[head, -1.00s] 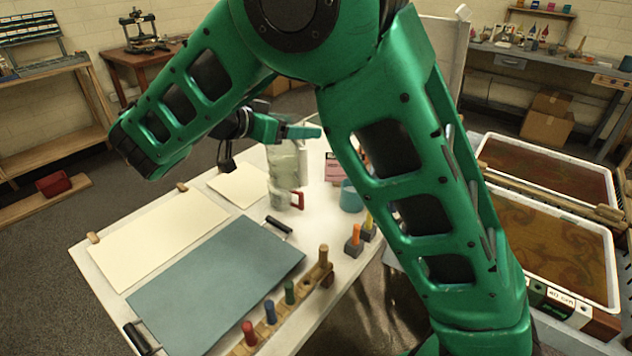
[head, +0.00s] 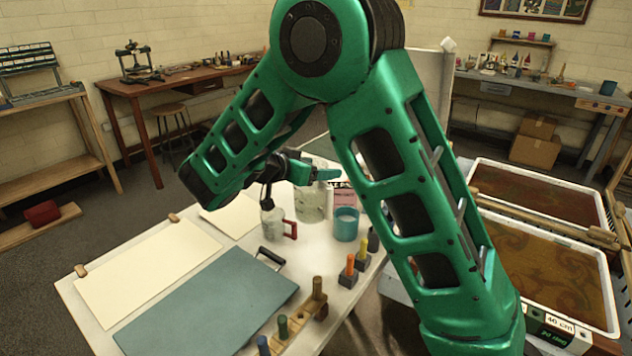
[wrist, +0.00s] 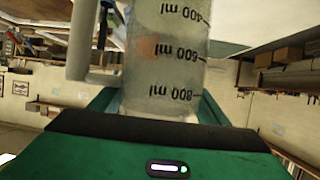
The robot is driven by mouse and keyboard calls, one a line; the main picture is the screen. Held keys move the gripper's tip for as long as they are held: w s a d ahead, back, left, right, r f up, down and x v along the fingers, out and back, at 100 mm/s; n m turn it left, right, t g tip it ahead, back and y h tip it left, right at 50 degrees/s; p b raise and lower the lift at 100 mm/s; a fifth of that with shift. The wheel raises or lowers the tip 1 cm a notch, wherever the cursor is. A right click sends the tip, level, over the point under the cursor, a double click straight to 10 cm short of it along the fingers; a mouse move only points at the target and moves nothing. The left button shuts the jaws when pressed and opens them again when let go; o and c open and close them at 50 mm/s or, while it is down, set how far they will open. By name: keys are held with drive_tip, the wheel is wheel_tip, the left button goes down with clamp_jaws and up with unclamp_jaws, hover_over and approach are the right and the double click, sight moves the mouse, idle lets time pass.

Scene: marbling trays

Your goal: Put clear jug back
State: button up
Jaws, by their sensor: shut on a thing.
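The clear jug (head: 312,204) is at the far part of the white table in the head view, partly behind my arm. My gripper (head: 325,174) is shut on it near its top. In the wrist view the jug (wrist: 165,50) fills the middle, with ml marks that read upside down and its handle at the left. Whether its base touches the table is too unclear to tell.
A small mug with a red handle (head: 275,221) stands left of the jug. A blue-grey board (head: 205,305) and pale sheets (head: 150,270) cover the near left table.

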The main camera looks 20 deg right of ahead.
drive_tip(key=shift+f, duration=2.25)
drive_tip(key=o, duration=2.1)
drive_tip(key=shift+r, duration=0.25)
drive_tip(key=v, duration=1.2)
drive_tip(key=shift+r, duration=0.25)
